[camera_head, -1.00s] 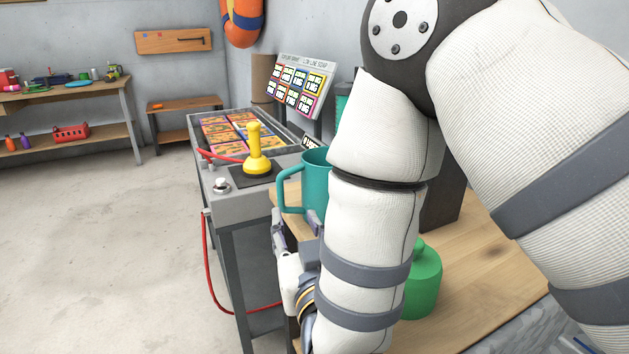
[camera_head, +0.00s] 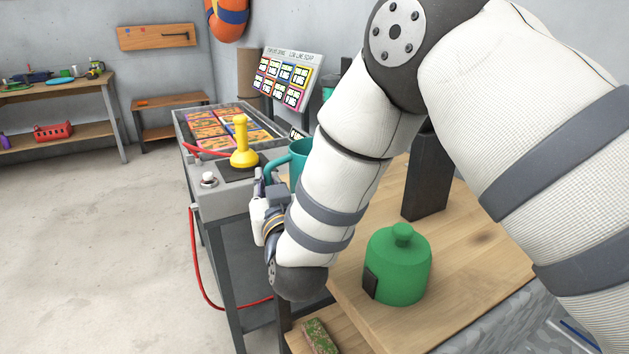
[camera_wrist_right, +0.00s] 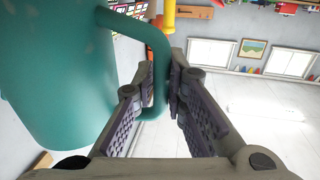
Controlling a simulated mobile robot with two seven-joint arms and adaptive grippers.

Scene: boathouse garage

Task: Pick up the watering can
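The watering can (camera_head: 298,155) is a teal vessel with a curved teal handle, at the far left of the wooden table in the head view. My right forearm hides much of it. In the right wrist view its body (camera_wrist_right: 60,75) fills the left side. My right gripper (camera_head: 268,180) is at the handle, on the can's left side. In the right wrist view the handle (camera_wrist_right: 157,50) passes between the fingertips (camera_wrist_right: 160,88), which close in on it from both sides. Whether the can's base touches the table is hidden. My left gripper is in neither current view.
A green lidded container (camera_head: 398,268) and a dark upright block (camera_head: 427,178) stand on the wooden table (camera_head: 465,255). A grey game console with a yellow joystick (camera_head: 242,148) is close to my right gripper. A mossy green block (camera_head: 320,336) lies lower. Floor at left is clear.

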